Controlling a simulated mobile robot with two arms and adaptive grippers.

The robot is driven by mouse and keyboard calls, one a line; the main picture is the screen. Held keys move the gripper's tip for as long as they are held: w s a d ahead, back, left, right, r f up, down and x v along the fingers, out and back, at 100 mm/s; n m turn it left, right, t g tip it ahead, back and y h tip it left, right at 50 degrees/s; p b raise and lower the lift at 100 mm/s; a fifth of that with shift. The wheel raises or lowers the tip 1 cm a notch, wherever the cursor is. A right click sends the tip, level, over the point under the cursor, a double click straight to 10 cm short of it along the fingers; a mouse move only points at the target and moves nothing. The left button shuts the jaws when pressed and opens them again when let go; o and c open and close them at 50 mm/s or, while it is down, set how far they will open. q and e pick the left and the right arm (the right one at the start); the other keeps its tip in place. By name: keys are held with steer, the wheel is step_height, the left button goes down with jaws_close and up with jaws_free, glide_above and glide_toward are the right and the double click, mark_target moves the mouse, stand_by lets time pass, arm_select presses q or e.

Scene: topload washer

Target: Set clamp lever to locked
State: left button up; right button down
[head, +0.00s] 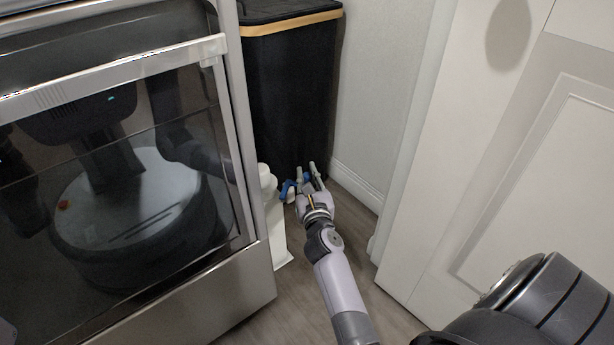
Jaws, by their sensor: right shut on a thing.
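A small blue clamp lever (287,189) shows low down in the head view, in front of the black bin and beside a white fitting. My right gripper (304,177) reaches in from below, with its fingers at the lever, and is shut on it. The fingers hide part of the lever, and it is too small to tell whether it is locked. My left gripper is not in view.
A steel appliance with a glass door (130,190) stands at left; the glass reflects my body. A white upright fitting (275,236) stands at its right edge. A tall black bin (287,100) stands behind. A white panelled door (505,150) bounds the right.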

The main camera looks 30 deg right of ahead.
steer(key=c, duration=1.5)
jaws_free()
step_height(320, 180, up, 10)
